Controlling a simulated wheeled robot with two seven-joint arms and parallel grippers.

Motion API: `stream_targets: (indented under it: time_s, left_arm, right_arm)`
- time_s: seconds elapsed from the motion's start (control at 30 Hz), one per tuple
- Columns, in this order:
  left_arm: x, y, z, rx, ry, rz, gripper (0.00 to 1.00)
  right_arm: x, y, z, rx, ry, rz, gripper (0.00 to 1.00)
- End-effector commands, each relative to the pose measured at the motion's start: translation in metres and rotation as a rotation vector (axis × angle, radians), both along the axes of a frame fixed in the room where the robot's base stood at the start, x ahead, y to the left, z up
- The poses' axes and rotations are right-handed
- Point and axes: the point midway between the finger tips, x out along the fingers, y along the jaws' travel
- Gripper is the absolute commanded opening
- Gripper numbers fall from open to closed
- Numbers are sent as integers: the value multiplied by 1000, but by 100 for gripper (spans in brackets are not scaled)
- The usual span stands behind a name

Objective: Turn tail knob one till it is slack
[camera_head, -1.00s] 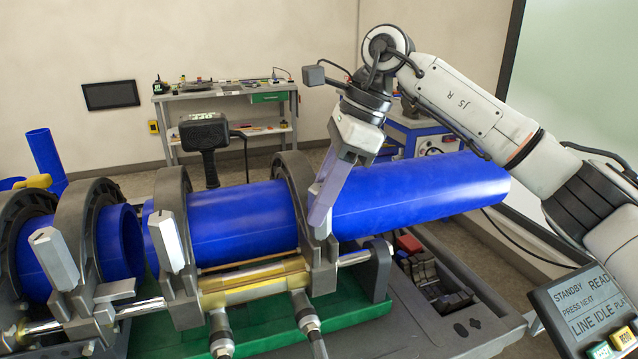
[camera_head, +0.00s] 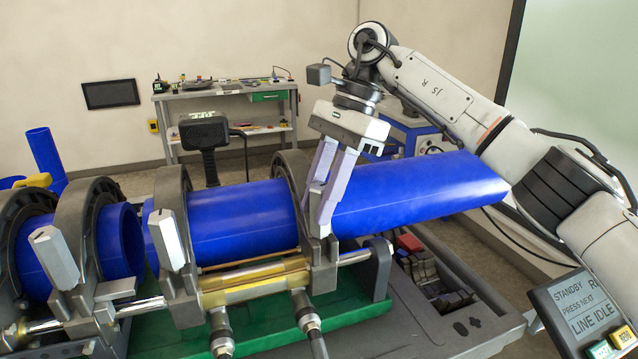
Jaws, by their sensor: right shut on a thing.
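My right gripper (camera_head: 317,222) reaches down at the rightmost clamp ring (camera_head: 290,168) of the pipe cart. Its two pale violet fingers straddle the knob on this clamp and are shut on it. The knob is mostly hidden between the fingers, so how tight or slack it is does not show. A blue pipe (camera_head: 412,196) runs through this clamp and out to the right. My left gripper is not in view.
Two more clamps to the left carry pale block-like knobs (camera_head: 55,257) and (camera_head: 171,240). A control box with a screen (camera_head: 580,308) stands at the lower right. A workbench (camera_head: 225,92) stands at the back wall.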

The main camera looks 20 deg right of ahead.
Motion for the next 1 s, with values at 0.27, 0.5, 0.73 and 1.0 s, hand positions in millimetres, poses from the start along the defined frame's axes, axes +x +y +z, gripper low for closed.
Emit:
stream_targets:
  time_s: [0.27, 0.5, 0.73, 1.0]
  left_arm:
    - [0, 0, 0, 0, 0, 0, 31]
    - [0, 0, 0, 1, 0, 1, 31]
    - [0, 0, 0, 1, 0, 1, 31]
    - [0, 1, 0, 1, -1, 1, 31]
  right_arm:
    - [0, 0, 0, -1, -2, 40, 3]
    - [1, 1, 1, 1, -1, 186, 3]
    - [0, 0, 0, 0, -1, 302, 3]
    - [1, 0, 1, -1, -2, 333, 3]
